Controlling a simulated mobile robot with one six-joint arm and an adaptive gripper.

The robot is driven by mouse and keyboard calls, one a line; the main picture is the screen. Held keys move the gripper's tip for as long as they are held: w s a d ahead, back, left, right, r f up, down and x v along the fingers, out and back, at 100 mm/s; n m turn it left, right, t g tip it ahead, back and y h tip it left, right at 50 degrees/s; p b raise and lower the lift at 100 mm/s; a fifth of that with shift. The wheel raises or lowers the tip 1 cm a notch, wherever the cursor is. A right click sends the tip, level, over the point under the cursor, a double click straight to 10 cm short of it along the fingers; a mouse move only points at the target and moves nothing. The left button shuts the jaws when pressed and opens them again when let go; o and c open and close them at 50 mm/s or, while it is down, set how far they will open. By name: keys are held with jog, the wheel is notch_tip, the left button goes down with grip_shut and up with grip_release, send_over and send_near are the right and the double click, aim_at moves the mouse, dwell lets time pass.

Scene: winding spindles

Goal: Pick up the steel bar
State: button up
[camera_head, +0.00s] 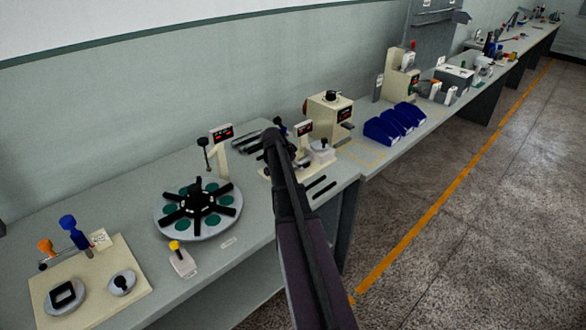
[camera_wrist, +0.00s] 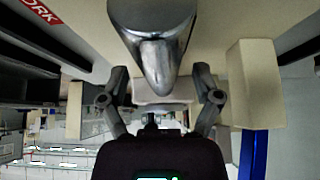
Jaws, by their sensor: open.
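In the wrist view a shiny, tapered metal piece (camera_wrist: 155,45) comes in from the top centre; it may be the steel bar, but I cannot tell for sure. My gripper (camera_wrist: 161,74) is open, with one finger on each side of the piece's narrow end. I see no clear contact between the fingers and the metal. In the head view my dark arm reaches over the bench, and the gripper at its end cannot be made out. Dark bars (camera_head: 322,189) lie near the bench's front edge, right of my arm; grey bars (camera_head: 250,146) lie left of it.
A round plate with a black star-shaped fixture (camera_head: 178,226) stands on the bench (camera_head: 130,196), left of my arm. A cream machine (camera_head: 322,110) stands behind, with blue bins (camera_head: 381,130) farther right. In the wrist view a cream block (camera_wrist: 255,84) is close to the right finger.

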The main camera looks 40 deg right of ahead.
grip_shut()
jog(key=shift+r, duration=0.2)
dwell(0.4)
notch_tip(320, 180, up, 3)
jog(key=p, duration=0.3)
jog(key=shift+f, duration=0.2)
jog(key=s+a, duration=0.1)
jog(key=s, duration=0.4)
jog(key=s+r+p, duration=0.1)
jog(key=s, duration=0.4)
jog(key=s+a+r+p, duration=0.1)
jog(key=s, duration=0.4)
jog(key=shift+s+a, duration=0.35)
jog(key=shift+s, duration=0.05)
